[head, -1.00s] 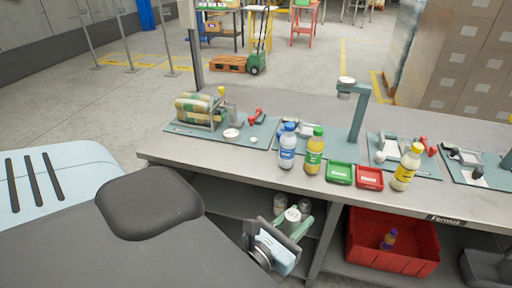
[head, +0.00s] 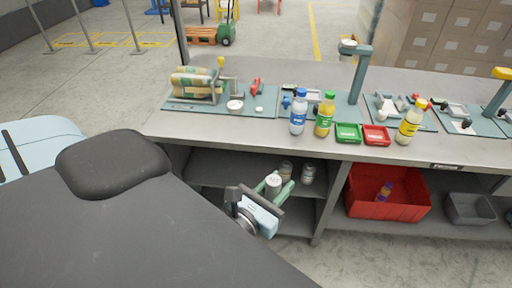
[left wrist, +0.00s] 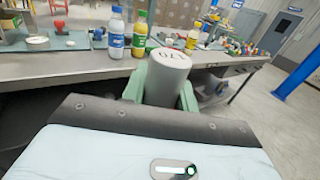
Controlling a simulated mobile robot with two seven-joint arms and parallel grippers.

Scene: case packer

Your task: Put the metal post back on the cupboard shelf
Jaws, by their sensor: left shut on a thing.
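My left gripper (head: 273,184) is shut on a grey metal post (head: 273,179), a short cylinder with a pale marked top. In the left wrist view the post (left wrist: 168,75) stands roughly upright between the green fingers. The gripper is in front of the open cupboard under the bench, near the level of its upper shelf (head: 222,170). Whether the post touches the shelf cannot be told. Two similar metal cylinders, one (head: 286,170) just behind and right of the held post and another (head: 308,174) farther right, stand on that shelf. My right gripper is not in view.
A red crate (head: 388,210) and a grey bin (head: 468,211) sit to the right of the cupboard.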

